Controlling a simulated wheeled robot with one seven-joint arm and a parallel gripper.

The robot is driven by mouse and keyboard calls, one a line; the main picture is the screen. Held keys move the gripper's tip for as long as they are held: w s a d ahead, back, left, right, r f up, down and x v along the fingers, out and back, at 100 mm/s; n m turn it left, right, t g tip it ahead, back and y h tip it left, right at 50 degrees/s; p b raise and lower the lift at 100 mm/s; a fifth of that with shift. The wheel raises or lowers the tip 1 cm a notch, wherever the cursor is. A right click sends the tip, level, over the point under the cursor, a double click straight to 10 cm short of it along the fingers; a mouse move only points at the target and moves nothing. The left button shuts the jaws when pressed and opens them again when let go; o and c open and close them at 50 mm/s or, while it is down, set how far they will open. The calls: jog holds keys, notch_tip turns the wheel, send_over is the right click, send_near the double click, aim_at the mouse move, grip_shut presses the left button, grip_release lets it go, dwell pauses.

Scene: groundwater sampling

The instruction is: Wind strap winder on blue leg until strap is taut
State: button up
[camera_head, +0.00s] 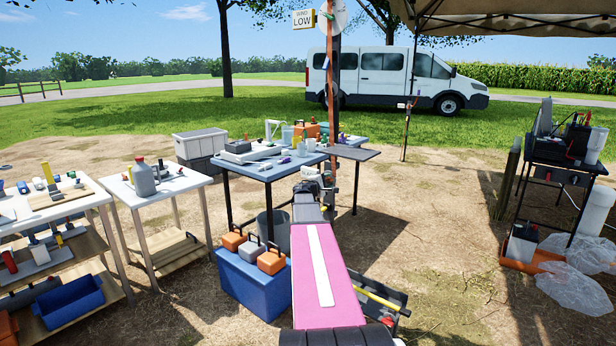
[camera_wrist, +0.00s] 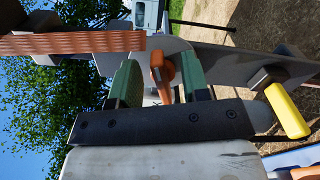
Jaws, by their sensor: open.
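An orange-brown strap (camera_head: 335,75) runs down the dark post in the head view; it also shows in the wrist view (camera_wrist: 70,44), leading to a grey metal body. An orange knob-like handle (camera_wrist: 162,72), seemingly the winder's, sits in front of that body. My gripper (camera_wrist: 160,80) is open, with one green finger on each side of the orange handle. I cannot tell whether either finger touches it. In the head view my gripper (camera_head: 316,182) is at the post, mostly hidden by my arm. I cannot make out a blue colour on this post, nor how taut the strap is.
A blue-topped table (camera_head: 262,172) with bottles and tools stands close left of the post, and a dark side shelf (camera_head: 347,152) juts out right. A yellow grip (camera_wrist: 287,110) is right of my fingers in the wrist view. Open ground (camera_head: 440,190) lies to the right.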

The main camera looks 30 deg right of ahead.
grip_shut()
jog(key=shift+f+m, duration=0.2)
jog(key=shift+m, duration=1.1)
grip_release()
jog(key=v, duration=1)
jog(key=shift+s+a, duration=0.2)
jog(key=shift+a, duration=0.15)
